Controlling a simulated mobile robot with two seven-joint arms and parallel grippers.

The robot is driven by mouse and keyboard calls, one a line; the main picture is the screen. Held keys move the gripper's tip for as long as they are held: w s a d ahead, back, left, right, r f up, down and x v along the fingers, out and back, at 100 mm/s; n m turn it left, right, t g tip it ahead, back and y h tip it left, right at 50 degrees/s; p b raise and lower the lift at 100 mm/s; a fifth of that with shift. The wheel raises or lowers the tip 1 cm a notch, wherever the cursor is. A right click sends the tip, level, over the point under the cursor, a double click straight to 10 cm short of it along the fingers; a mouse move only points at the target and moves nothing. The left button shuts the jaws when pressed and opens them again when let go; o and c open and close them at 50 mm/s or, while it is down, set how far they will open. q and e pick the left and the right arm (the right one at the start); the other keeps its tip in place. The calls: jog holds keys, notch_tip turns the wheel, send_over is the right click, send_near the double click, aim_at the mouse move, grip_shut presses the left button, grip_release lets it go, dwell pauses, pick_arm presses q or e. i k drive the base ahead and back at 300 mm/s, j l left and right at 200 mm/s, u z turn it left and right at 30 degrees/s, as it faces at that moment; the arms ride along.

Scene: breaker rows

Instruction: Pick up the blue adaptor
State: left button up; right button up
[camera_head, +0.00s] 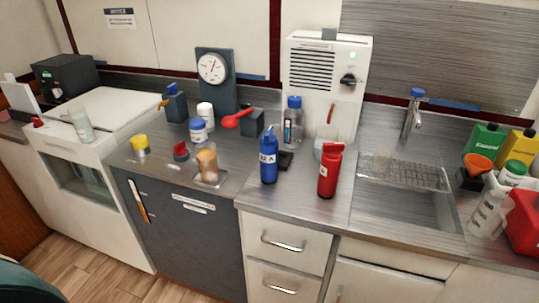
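A blue bottle-shaped piece (269,160) with a narrow top and a white label stands upright near the front of the metal counter. A smaller blue piece (172,88) sits on top of a dark block at the back left. I cannot tell for sure which of these is the blue adaptor. A similar red bottle-shaped piece (330,171) stands to the right of the blue one. Neither of my grippers shows in the head view, and nothing is seen touching the blue pieces.
A clear cup (208,163) is left of the blue bottle. A sink (405,208) lies right. Containers crowd the far right. The front counter edge has bare strips.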

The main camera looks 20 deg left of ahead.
aim_at(268, 154)
jog(key=i+j, duration=0.15)
jog(key=j, duration=0.2)
jog(key=i+j, duration=0.15)
jog(key=j, duration=0.2)
jog(key=i+j, duration=0.15)
jog(key=j, duration=0.25)
jog(key=k+l, duration=0.35)
jog(key=l, duration=0.15)
jog(key=k+l, duration=0.35)
jog(key=i+j, duration=0.75)
jog(key=j, duration=0.2)
